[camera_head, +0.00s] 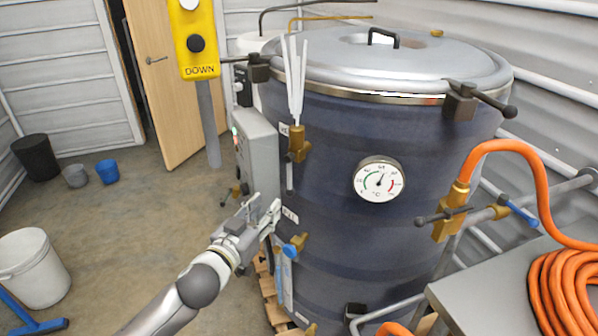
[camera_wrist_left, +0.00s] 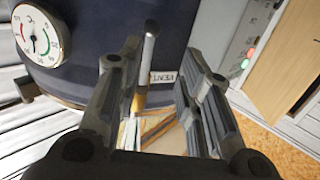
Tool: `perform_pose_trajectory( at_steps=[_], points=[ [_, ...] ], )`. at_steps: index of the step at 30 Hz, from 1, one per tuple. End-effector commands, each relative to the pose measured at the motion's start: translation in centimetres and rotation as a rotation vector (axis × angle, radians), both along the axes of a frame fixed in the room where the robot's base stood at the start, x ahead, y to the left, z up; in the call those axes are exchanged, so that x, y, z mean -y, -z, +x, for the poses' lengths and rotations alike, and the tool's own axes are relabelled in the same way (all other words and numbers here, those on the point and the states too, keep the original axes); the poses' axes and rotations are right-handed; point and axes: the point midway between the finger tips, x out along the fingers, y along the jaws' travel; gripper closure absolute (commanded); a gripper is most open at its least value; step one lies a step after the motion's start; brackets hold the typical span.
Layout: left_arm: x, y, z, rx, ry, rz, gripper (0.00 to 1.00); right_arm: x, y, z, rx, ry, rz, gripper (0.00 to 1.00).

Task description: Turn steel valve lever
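A steel lever (camera_head: 290,178) hangs straight down from a brass valve (camera_head: 298,143) on the front of the dark blue tank (camera_head: 335,190). My left gripper (camera_head: 264,212) is below and left of the lever in the head view. It is open and empty. In the left wrist view the lever (camera_wrist_left: 148,48) and its brass valve (camera_wrist_left: 140,98) show in the gap between the spread fingers (camera_wrist_left: 160,75), nearer the left pair. A VENT label (camera_wrist_left: 163,78) is beside it. I see no contact with the lever. My right gripper is not in view.
A blue-handled brass valve (camera_head: 292,249) sits close to my left gripper. A grey control box (camera_head: 257,160) and a yellow pendant (camera_head: 195,40) are nearby on the left. The gauge (camera_head: 379,183), orange hose (camera_head: 565,290) and metal table (camera_head: 490,285) are to the right.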

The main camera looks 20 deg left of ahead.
Motion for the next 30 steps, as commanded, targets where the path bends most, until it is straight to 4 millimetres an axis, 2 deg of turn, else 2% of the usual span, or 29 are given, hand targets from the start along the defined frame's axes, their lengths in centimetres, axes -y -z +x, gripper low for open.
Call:
perform_pose_trajectory(
  at_steps=[1,5,11,24,30],
  points=[
    [0.4,-1.4,-0.3,0.020,0.010,-0.006,0.66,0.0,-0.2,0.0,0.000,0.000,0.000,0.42],
    [0.8,-2.7,-0.3,0.041,0.020,-0.015,0.66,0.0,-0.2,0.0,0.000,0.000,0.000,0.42],
    [1.1,-2.9,1.5,0.043,0.019,-0.016,0.66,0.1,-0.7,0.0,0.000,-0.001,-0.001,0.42],
    [2.4,-2.8,8.0,0.042,0.019,-0.014,0.66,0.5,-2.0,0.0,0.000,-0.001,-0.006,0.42],
    [2.7,-2.7,9.6,0.040,0.019,-0.016,0.66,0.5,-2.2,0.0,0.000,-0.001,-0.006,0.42]
  ],
)
